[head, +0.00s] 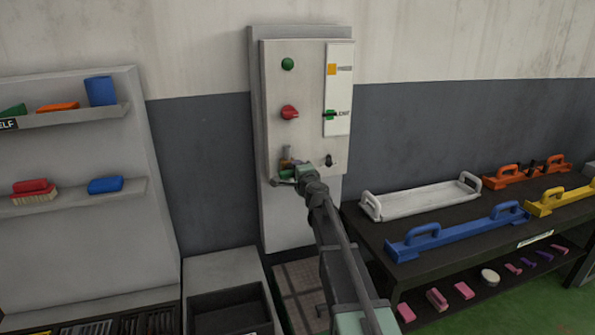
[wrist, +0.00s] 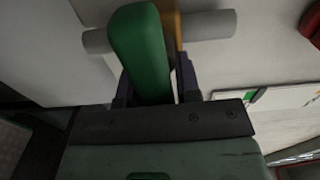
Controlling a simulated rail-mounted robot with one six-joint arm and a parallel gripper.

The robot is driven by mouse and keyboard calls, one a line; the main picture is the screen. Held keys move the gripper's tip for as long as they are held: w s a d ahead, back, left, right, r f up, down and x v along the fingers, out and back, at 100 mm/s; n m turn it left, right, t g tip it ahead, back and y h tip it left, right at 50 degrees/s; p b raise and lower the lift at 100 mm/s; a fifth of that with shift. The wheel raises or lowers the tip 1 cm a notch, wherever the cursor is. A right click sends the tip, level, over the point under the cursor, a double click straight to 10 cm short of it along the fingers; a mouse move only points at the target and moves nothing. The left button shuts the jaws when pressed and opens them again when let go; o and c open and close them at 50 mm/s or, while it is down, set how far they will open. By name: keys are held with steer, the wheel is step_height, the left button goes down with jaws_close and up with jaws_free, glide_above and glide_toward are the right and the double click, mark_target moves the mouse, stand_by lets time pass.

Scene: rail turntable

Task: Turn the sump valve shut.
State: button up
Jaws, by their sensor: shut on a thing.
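The sump valve shows in the wrist view as a green lever handle (wrist: 139,38) in front of a grey pipe (wrist: 212,25) and a brass-coloured part (wrist: 171,28). In that view the handle lies roughly across the pipe. My gripper (wrist: 155,82) is shut on the handle, with one dark finger on each side of it. In the head view my gripper (head: 291,174) is at the lower left of the wall panel, and it hides most of the valve. Only a bit of brass (head: 285,153) shows above it.
The panel (head: 269,80) carries a green button (head: 288,64), a red knob (head: 289,112) and a small dark switch (head: 329,160) close right of my gripper. A bench (head: 365,229) with trays and handled bars stands right, shelves (head: 75,187) left.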

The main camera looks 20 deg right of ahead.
steer(key=shift+f+m, duration=0.1)
steer(key=shift+m, duration=0.2)
steer(key=o, duration=0.8)
steer(key=s, duration=1.1)
